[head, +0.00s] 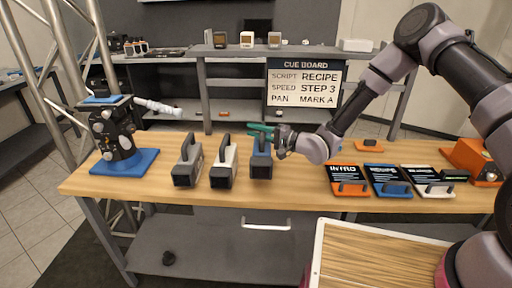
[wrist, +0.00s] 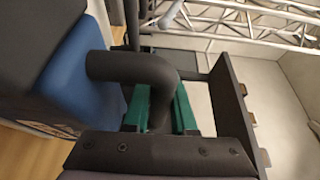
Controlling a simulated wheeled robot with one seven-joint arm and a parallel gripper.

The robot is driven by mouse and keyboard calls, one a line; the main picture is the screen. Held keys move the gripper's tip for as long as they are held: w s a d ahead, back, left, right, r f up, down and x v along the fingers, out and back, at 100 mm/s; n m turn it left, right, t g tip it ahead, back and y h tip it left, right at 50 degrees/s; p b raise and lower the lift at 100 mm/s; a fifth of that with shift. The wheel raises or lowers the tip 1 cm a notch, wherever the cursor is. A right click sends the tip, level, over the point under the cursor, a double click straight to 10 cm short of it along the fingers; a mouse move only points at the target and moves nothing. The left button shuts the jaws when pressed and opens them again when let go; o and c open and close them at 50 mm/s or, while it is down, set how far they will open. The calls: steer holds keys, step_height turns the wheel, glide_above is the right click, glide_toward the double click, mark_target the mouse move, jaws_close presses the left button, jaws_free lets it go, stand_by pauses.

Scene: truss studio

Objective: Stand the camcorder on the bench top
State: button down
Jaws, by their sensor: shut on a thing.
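A blue and dark grey camcorder (head: 261,165) with a dark top handle is at the middle of the wooden bench top (head: 300,182). My gripper (head: 262,132), with green fingers, is shut on its handle from the right. The camcorder looks upright in the head view; I cannot tell whether its base touches the wood. In the wrist view the dark handle (wrist: 135,67) passes between the green fingers (wrist: 158,105), and the blue body (wrist: 85,80) fills the left.
A white camcorder (head: 223,166) and a grey one (head: 187,163) stand just left. A dark device on a blue base (head: 125,162) is farther left. Orange, blue and white cue cards (head: 348,180) lie right. The cue board (head: 305,85) hangs behind. Bare wood lies between the blue camcorder and cards.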

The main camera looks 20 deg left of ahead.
mark_target(257, 142)
steer(key=shift+f, duration=2.3)
steer(key=c, duration=0.7)
jaws_free()
steer(key=shift+f, duration=0.1)
steer(key=shift+d, duration=0.3)
steer(key=v, duration=1.1)
steer(key=shift+s+d, duration=0.1)
steer(key=shift+d, duration=0.1)
